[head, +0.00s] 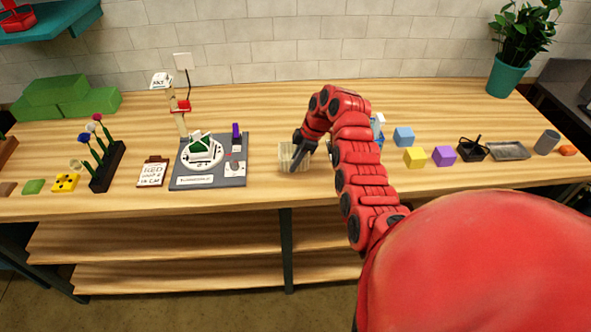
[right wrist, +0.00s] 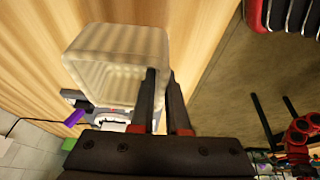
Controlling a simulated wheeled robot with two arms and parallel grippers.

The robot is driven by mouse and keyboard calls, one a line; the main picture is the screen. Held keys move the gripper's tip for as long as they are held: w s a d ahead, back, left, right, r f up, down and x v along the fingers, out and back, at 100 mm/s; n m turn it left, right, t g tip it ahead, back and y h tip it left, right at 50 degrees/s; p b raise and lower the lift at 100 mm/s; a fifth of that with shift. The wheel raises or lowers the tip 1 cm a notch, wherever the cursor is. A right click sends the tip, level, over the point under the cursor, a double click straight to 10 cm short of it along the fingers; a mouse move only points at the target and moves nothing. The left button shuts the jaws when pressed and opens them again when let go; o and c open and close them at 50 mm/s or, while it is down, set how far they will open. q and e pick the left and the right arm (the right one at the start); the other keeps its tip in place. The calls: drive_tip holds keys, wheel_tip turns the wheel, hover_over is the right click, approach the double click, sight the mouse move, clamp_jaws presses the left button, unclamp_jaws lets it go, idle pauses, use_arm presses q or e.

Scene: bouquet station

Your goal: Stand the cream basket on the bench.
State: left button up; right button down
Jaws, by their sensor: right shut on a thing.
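The cream basket (head: 285,156) is over the front middle of the bench (head: 262,150), just right of the grey station board. My right gripper (head: 298,158) reaches down to its right side. In the right wrist view the pale ribbed basket (right wrist: 112,42) shows its open top to the camera. My right gripper (right wrist: 162,75) is shut on its wall, with one finger inside the rim and one outside. I cannot tell whether the basket's base touches the bench. My left gripper is not in view.
A grey board (head: 210,181) with a white round piece stands left of the basket. A black flower rack (head: 108,168) is farther left. Blue (head: 403,136), yellow (head: 415,157) and purple (head: 444,156) blocks lie to the right. The bench's front edge is close to the basket.

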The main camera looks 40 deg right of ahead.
drive_tip(key=shift+w+d+r, duration=0.1)
drive_tip(key=shift+w+d, duration=0.15)
drive_tip(key=shift+d, duration=0.1)
wheel_tip(320, 180, down, 3)
drive_tip(key=shift+p, duration=1.15)
drive_tip(key=shift+f, duration=0.35)
drive_tip(key=c, duration=0.9)
unclamp_jaws()
